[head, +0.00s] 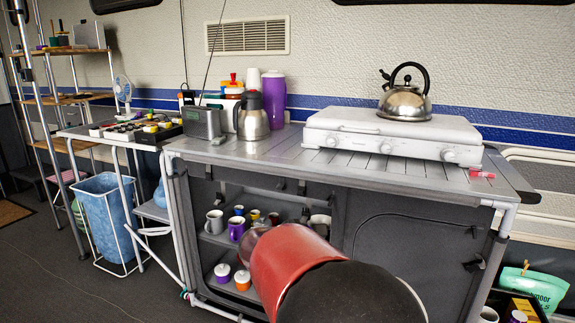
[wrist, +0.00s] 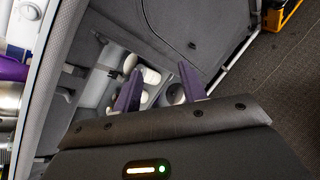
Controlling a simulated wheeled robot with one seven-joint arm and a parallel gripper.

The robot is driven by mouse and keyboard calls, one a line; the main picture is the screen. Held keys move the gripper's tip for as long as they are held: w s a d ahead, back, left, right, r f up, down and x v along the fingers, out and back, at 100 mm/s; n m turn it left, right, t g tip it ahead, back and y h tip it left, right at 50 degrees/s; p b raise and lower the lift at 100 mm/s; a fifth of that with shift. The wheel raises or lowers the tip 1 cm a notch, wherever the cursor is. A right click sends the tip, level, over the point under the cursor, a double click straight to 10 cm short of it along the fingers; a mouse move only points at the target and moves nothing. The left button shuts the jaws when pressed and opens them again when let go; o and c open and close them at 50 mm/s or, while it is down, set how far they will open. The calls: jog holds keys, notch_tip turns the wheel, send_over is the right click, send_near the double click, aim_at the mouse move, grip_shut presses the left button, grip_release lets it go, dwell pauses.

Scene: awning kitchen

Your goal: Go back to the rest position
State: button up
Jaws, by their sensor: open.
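My gripper (wrist: 160,86) shows in the wrist view as two purple fingers spread apart, with nothing clearly held between them. They point toward the open shelves of the grey cabinet, where white cups (wrist: 151,76) show behind and between them. I cannot tell how deep the fingers reach. In the head view my red and black arm stretches toward the open cabinet front and hides the gripper.
The cabinet (head: 400,250) holds several mugs, including a purple one (head: 236,228), and jars. On its top stand a stove (head: 385,137), a kettle (head: 405,101), a steel flask (head: 253,118) and a toaster (head: 203,121). A blue bin (head: 103,215) stands left; floor shows in front of it.

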jog(key=s+d+m+g+y, duration=0.45)
jog(key=s+d+m, duration=0.65)
jog(key=s, duration=0.4)
jog(key=s+a+m+y, duration=0.1)
jog(key=s+m+y, duration=0.1)
jog(key=s+m, duration=0.3)
jog(key=s+a+m+y, duration=0.1)
jog(key=s+m, duration=0.4)
jog(key=s, duration=0.7)
jog(key=shift+a+f+y, duration=0.25)
jog(key=shift+a+y, duration=0.05)
jog(key=shift+y, duration=0.05)
